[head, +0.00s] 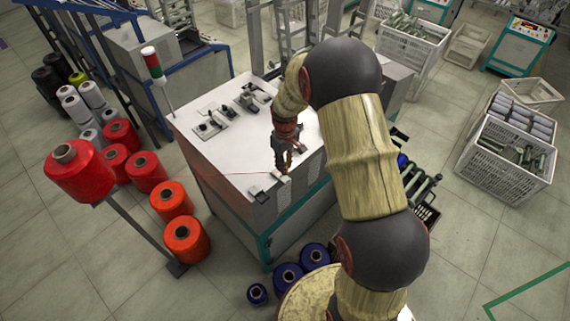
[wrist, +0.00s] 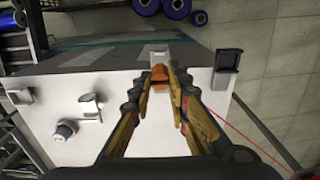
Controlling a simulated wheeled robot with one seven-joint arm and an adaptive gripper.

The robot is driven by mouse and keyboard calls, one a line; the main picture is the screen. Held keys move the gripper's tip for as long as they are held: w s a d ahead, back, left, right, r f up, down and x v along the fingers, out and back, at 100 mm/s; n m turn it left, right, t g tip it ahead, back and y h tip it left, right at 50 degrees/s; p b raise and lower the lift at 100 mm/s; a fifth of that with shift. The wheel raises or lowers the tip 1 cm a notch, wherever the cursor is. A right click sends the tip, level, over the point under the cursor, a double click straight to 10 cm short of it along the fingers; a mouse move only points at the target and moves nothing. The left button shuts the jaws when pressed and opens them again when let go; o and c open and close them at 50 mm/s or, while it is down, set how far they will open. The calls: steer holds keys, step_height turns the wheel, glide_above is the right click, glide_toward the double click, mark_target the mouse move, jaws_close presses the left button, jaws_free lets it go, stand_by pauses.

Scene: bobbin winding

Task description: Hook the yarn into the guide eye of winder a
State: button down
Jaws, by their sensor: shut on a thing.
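My gripper (head: 284,168) is over the front edge of the white-topped winder cabinet (head: 215,150). In the wrist view its fingers (wrist: 160,78) are nearly together, with a small orange piece between the tips. The thin red yarn (head: 215,175) runs from the left across the top to my gripper. In the wrist view the yarn (wrist: 250,142) comes from the lower right and passes behind the right finger; its held end is hidden. A small pale fitting (wrist: 159,55) lies just beyond the tips, and a dark square bracket (wrist: 228,66) to their right. I cannot tell which is the guide eye.
A large red cone (head: 80,172) stands on a post at the left, near several red and orange cones. Small fittings (head: 210,128) sit farther back on the cabinet top. Blue spools (head: 288,277) are on the floor in front. A signal lamp (head: 152,62) rises at the corner.

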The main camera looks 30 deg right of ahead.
steer(key=shift+f, duration=0.4)
steer(key=shift+f+b, duration=0.25)
steer(key=shift+b, duration=0.15)
steer(key=shift+f, duration=0.35)
steer(key=shift+f+b, duration=0.95)
steer(key=shift+f, duration=0.05)
steer(key=shift+d+r, duration=0.1)
steer(key=shift+w+d+r, duration=0.1)
steer(key=shift+w+d, duration=0.15)
steer(key=shift+d, duration=0.5)
steer(key=shift+w+d, duration=0.2)
steer(key=shift+d, duration=0.6)
steer(key=shift+w+d+r, duration=0.1)
steer(key=shift+w+d, duration=0.15)
steer(key=shift+d, duration=0.5)
steer(key=shift+w+d+r+p, duration=0.15)
steer(key=shift+r+p, duration=0.15)
steer(key=shift+r, duration=0.5)
steer(key=shift+s+d+r+p, duration=0.15)
steer(key=shift+r+p, duration=0.2)
steer(key=shift+r, duration=0.4)
steer(key=shift+w+d+r+p, duration=0.15)
steer(key=shift+r+p, duration=0.15)
steer(key=shift+r, duration=0.5)
steer(key=shift+d, duration=0.1)
